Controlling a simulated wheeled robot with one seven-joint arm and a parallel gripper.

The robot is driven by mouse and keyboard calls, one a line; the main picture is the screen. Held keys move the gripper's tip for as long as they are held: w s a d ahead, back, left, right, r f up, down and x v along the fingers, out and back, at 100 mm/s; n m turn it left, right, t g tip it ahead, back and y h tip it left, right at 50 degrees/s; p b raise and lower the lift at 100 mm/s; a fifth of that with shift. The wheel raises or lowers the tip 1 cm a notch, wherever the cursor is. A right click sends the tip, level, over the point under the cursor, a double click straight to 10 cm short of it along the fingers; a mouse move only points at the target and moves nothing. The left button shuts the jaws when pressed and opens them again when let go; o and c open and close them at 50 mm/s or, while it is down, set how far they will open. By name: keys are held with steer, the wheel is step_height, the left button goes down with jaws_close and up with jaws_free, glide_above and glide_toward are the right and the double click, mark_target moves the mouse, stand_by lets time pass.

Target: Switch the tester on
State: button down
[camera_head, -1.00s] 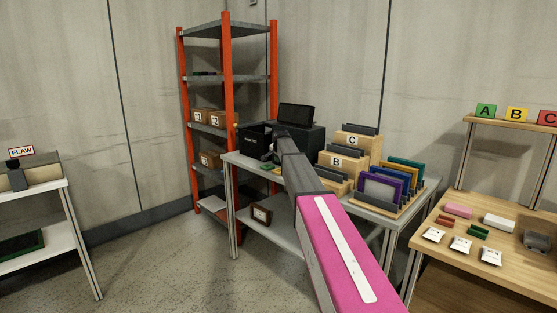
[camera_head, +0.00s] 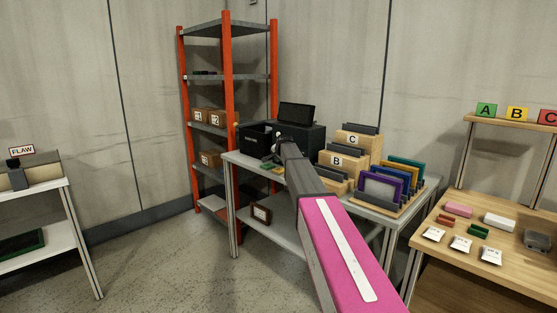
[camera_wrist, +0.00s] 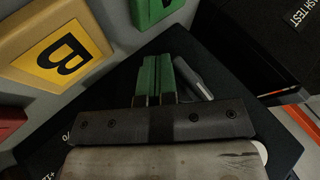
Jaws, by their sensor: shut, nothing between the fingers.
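The tester (camera_head: 300,140) looks to be the black box with a raised dark screen on the grey table. In the wrist view, a dark panel with white markings (camera_wrist: 50,150) lies under my gripper. My gripper (camera_wrist: 160,62) is shut, its two green fingers side by side with nothing between them. A grey rounded bar (camera_wrist: 192,78) stands just right of the fingers; I cannot tell whether it is the switch or whether they touch. In the head view my gripper is mostly hidden behind my arm, in front of the tester.
A yellow B tile (camera_wrist: 62,58) and a green block (camera_wrist: 152,10) lie near the fingers. A black bin (camera_head: 254,138) stands left of the tester. Wooden stands marked B and C (camera_head: 352,139) and a rack of coloured panels (camera_head: 385,185) stand to the right.

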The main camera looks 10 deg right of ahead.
steer(key=shift+w+f+t, duration=0.1)
steer(key=shift+f+t, duration=0.1)
steer(key=shift+t, duration=0.1)
steer(key=shift+w+a+f, duration=0.1)
steer(key=shift+a, duration=0.05)
steer(key=shift+w+a+f, duration=0.1)
steer(key=shift+w+a+f+m+t+y, duration=0.15)
steer(key=shift+m+t+y, duration=0.15)
steer(key=shift+t+y, duration=0.25)
stand_by(1.1)
steer(key=shift+r, duration=0.9)
steer(key=shift+w, duration=0.1)
